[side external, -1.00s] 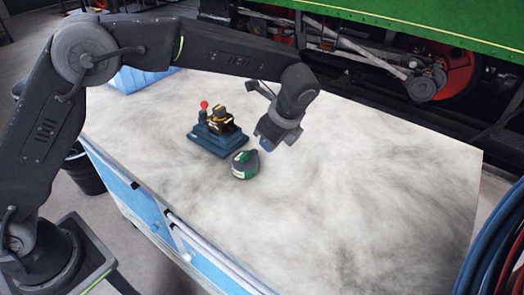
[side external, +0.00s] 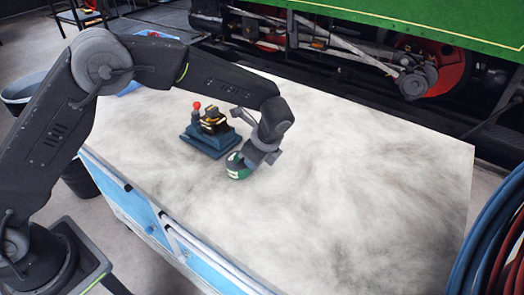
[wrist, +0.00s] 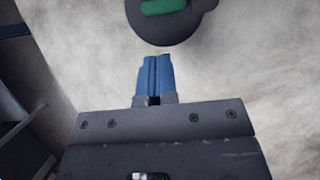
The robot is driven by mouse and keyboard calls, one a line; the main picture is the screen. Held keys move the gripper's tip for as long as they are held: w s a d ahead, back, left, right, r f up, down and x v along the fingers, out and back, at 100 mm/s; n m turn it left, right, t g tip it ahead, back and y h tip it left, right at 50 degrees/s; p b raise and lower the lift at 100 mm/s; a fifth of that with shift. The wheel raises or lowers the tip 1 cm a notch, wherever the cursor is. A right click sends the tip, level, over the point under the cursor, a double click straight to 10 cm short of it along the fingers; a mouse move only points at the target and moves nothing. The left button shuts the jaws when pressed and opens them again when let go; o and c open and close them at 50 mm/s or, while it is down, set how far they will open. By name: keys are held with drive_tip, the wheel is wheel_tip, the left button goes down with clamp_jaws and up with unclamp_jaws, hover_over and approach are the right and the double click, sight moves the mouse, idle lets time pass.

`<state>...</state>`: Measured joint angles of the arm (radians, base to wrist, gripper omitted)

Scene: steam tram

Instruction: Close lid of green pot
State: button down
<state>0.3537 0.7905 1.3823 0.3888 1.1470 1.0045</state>
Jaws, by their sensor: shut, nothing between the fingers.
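The green pot (side external: 236,173) stands on the pale worktop, small and dark with green and white markings. Part of it is hidden behind my gripper (side external: 244,160) in the side view. In the wrist view a dark rounded part of the pot (wrist: 160,32) with a green patch shows at the top edge, cut off by the frame. I cannot tell whether the lid is open or shut. The blue fingers of my gripper (wrist: 153,62) are shut and empty, pointing toward the pot.
A dark blue device (side external: 208,140) with a red knob and a black and yellow top stands just behind and left of the pot. The worktop (side external: 350,180) is clear to the right. Coiled hoses (side external: 500,235) hang at the right edge.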

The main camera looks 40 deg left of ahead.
sight(237, 157)
drive_tip(key=shift+a+r, duration=0.15)
drive_tip(key=shift+a, duration=1.35)
drive_tip(key=shift+s+a, duration=0.1)
drive_tip(key=shift+a, duration=0.6)
